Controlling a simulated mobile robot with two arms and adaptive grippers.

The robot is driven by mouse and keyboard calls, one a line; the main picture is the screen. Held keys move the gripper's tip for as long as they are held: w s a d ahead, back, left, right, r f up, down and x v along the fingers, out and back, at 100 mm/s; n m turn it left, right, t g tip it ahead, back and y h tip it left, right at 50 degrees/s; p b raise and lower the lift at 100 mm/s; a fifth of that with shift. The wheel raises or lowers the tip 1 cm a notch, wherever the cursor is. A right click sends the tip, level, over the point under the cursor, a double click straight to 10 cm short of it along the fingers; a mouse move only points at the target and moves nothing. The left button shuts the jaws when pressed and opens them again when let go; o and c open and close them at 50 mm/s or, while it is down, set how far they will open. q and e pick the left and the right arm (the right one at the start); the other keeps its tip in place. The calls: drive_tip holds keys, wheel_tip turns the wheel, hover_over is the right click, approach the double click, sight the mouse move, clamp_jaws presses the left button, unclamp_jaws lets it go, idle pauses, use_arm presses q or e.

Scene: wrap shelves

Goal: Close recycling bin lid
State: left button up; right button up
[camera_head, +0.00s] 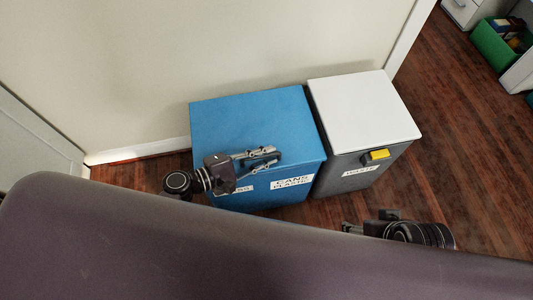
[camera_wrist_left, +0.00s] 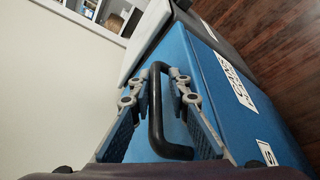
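The blue recycling bin (camera_head: 282,188) stands against the wall, with white labels on its front. Its blue lid (camera_head: 245,115) looks flat on top, down or nearly down; a small gap cannot be ruled out. A black handle (camera_wrist_left: 156,112) is on the bin's front edge. My left gripper (camera_head: 270,157) is at this edge with its fingers apart. In the left wrist view the handle lies between the two fingers (camera_wrist_left: 155,90), with space on both sides. My right gripper (camera_head: 347,228) is low at the right, away from the bin and partly hidden; its fingers are unclear.
The wall (camera_head: 230,50) is close behind. Wooden floor (camera_head: 455,140) is free at the right. A green crate (camera_head: 492,45) is at the far right.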

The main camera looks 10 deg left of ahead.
use_arm(q)
drive_tip(key=v, duration=1.2)
drive_tip(key=shift+d, duration=0.1)
idle(0.4)
